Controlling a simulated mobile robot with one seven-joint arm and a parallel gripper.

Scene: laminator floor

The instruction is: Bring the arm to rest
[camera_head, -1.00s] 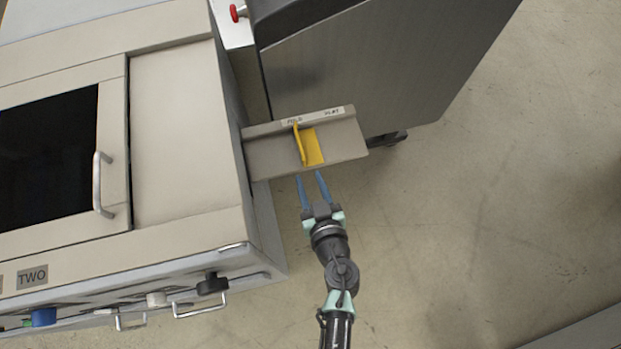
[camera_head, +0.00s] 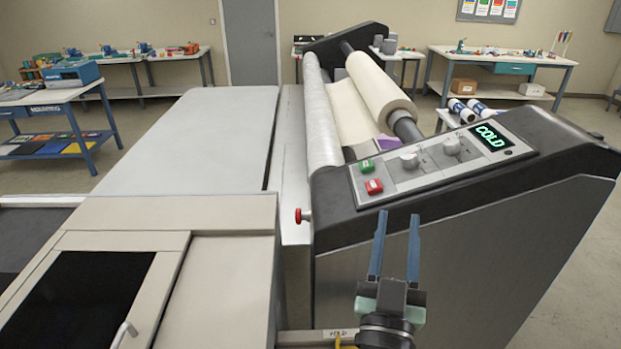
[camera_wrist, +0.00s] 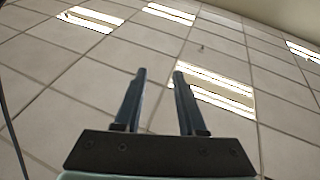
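My gripper (camera_head: 397,232) points upward in front of the laminator's grey side panel in the head view. Its two blue fingers stand apart with nothing between them. In the wrist view, the gripper (camera_wrist: 160,76) is also open and empty, with the ceiling behind it. A small shelf (camera_head: 298,338) with a label juts from the beige cabinet at the bottom edge of the head view, beside my wrist. Only a sliver of a yellow part shows there; the rest is cut off or hidden.
The laminator's control panel (camera_head: 440,160) shows a green COLD display (camera_head: 492,137), knobs and red and green buttons. A red knob (camera_head: 301,216) sticks out left of it. The beige cabinet (camera_head: 225,290) stands at left. Tables line the back wall.

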